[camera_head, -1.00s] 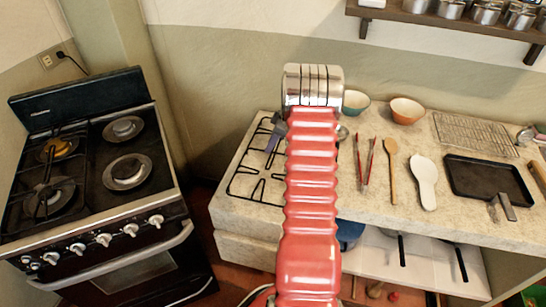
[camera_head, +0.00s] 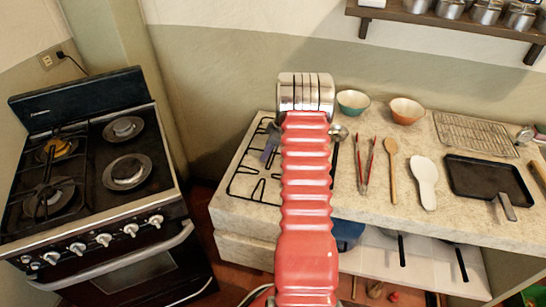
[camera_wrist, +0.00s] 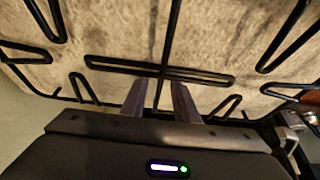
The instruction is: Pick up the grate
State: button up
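A black wire grate (camera_head: 243,184) lies on the left end of the stone counter (camera_head: 350,196). My red arm hides its right part in the head view. In the wrist view the grate's bars (camera_wrist: 200,76) spread across the pale counter surface. My gripper (camera_wrist: 160,92) is over the grate with its two fingers apart. A grate bar shows in the gap between the fingers, and I cannot tell whether they touch it. In the head view only a small grey part of my gripper (camera_head: 268,152) shows left of the arm.
A black stove (camera_head: 110,225) stands at the left, with its own grate (camera_head: 46,188). Right of my arm are red tongs (camera_head: 368,165), a wooden spoon (camera_head: 391,170), a white spoon (camera_head: 425,178), a black pan (camera_head: 488,180), two bowls (camera_head: 406,110) and a wire rack (camera_head: 475,133).

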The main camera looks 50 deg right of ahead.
jog(key=shift+c, duration=0.7)
grip_shut()
dwell(0.6)
